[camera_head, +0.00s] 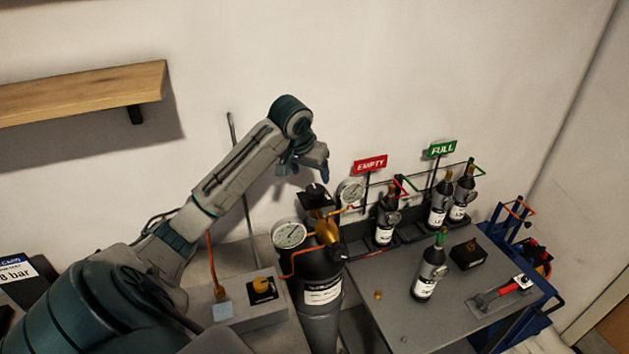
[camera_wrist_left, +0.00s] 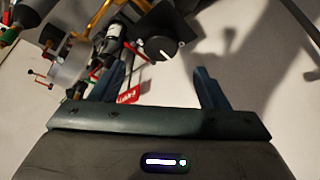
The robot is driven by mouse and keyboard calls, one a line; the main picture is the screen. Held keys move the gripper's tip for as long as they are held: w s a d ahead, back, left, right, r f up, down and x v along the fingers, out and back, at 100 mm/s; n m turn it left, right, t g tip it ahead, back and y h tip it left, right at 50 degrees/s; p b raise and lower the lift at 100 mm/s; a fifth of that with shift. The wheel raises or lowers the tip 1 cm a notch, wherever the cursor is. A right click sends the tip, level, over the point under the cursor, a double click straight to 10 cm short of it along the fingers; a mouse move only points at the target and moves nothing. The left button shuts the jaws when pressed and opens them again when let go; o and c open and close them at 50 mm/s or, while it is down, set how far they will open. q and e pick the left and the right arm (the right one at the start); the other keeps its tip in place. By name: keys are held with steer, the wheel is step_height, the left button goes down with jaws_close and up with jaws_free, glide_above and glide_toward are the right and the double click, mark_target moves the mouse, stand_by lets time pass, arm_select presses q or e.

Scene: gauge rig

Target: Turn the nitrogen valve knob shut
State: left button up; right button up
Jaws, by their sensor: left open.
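A black round knob with a pale mark sits on a dark block at the top of the black cylinder (camera_head: 318,271). I take it for the nitrogen valve knob; it shows in the head view (camera_head: 317,190) and in the left wrist view (camera_wrist_left: 158,49). My left gripper (camera_head: 318,173) is just above and beside the knob in the head view. In the left wrist view its two fingers (camera_wrist_left: 163,76) are spread, with the knob beyond them and between their lines. The gripper is empty and appears apart from the knob. My right gripper is not in view.
Two gauges (camera_head: 290,234) and brass fittings (camera_head: 327,231) stand close to the knob. Red EMPTY (camera_head: 370,164) and green FULL (camera_head: 442,148) signs and several bottles (camera_head: 431,268) are to the right. A grey box with a yellow-and-black knob (camera_head: 262,288) is at front left.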

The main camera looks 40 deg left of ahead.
mark_target(315, 188)
arm_select(q)
steer(key=p+x, duration=0.1)
steer(key=x, duration=0.4)
steer(key=shift+p, duration=0.3)
steer(key=x, duration=0.2)
steer(key=shift+w+a+f+p, duration=0.15)
steer(key=shift+w+f+p, duration=0.05)
steer(key=shift+f+p, duration=0.1)
steer(key=shift+s, duration=0.1)
steer(key=shift+c, duration=0.9)
steer(key=c, duration=0.8)
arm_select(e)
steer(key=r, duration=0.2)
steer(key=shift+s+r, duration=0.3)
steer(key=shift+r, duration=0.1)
